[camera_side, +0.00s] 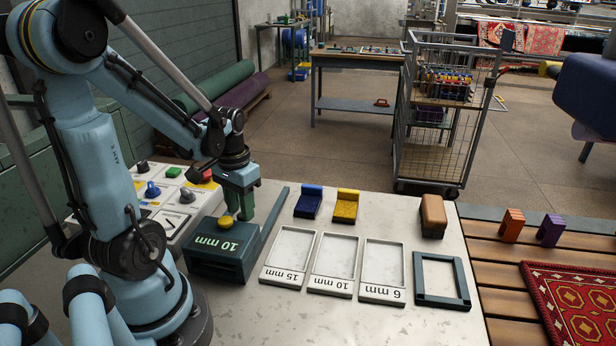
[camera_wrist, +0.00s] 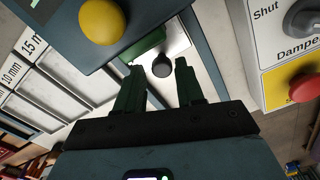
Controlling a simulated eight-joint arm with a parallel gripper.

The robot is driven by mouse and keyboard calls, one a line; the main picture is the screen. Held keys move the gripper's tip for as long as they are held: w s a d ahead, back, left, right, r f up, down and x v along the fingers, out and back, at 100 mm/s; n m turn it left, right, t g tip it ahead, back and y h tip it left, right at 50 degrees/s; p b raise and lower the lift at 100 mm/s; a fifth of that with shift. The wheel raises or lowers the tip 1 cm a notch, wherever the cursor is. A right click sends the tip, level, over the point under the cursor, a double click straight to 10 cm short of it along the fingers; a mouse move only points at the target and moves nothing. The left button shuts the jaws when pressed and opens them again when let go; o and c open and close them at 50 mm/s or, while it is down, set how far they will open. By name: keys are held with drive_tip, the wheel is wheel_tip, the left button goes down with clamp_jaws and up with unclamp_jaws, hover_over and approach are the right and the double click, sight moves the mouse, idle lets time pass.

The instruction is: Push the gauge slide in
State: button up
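The gauge is a dark teal box (camera_side: 222,263) with a "10 mm" label and a yellow knob (camera_side: 226,222) on top. The yellow knob also shows at the top of the wrist view (camera_wrist: 101,21). My gripper (camera_side: 245,210) points down at the box's far side in the side view. In the wrist view my gripper (camera_wrist: 160,80) has its two green fingers apart. Between and beyond them is a dark round knob (camera_wrist: 162,66) on a pale strip, next to a green piece (camera_wrist: 145,45). I cannot tell which of these is the slide. No contact with the fingers is clear.
A control panel (camera_side: 172,208) stands left of the box. Three pale trays, such as the 15 mm one (camera_side: 290,258), lie to its right, with a dark frame (camera_side: 441,280) beyond. Blue (camera_side: 309,202) and yellow (camera_side: 345,206) blocks and a brown block (camera_side: 432,217) stand behind.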

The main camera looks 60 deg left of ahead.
wheel_tip(320, 180, up, 10)
drive_tip(key=shift+r, duration=0.2)
idle(0.4)
drive_tip(key=w+d+m+t, duration=0.2)
drive_tip(key=w+d+t, duration=0.1)
drive_tip(key=d, duration=0.5)
drive_tip(key=w+d+f+m+t, duration=0.1)
drive_tip(key=w+d+t, duration=0.3)
drive_tip(key=d, duration=0.5)
drive_tip(key=shift+w+d+m, duration=0.15)
drive_tip(key=shift+w+m, duration=0.1)
drive_tip(key=shift+m, duration=0.55)
